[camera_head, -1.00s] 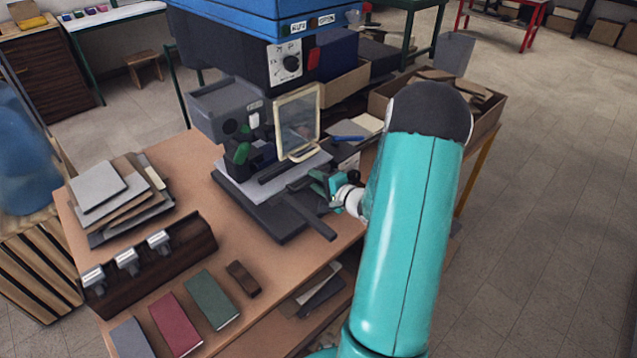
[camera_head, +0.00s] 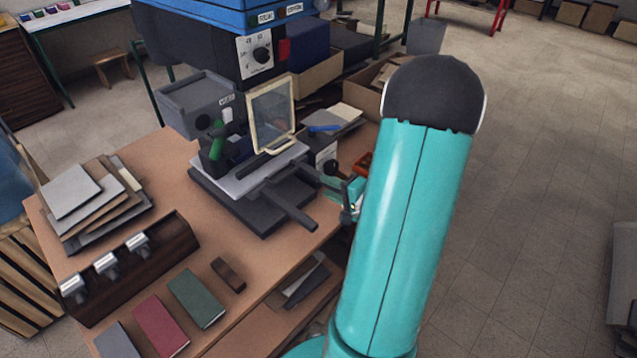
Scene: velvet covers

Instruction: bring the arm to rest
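My gripper (camera_head: 350,197) shows only in part, just left of my teal arm (camera_head: 405,230). It is beside the right edge of the workbench, to the right of the press's dark lower plate (camera_head: 272,218). My arm's large link hides most of the wrist, and the fingers are too small to tell open from shut. I cannot see anything held in it. The arm stands bent, with its dark rounded elbow (camera_head: 435,92) high on the right.
The blue-topped press (camera_head: 225,170) stands on the workbench (camera_head: 255,262) with its framed guard (camera_head: 271,112) raised. Green (camera_head: 197,298) and red (camera_head: 160,326) covers lie in front, near a wooden rack (camera_head: 135,262). A cardboard box (camera_head: 366,103) stands behind my arm.

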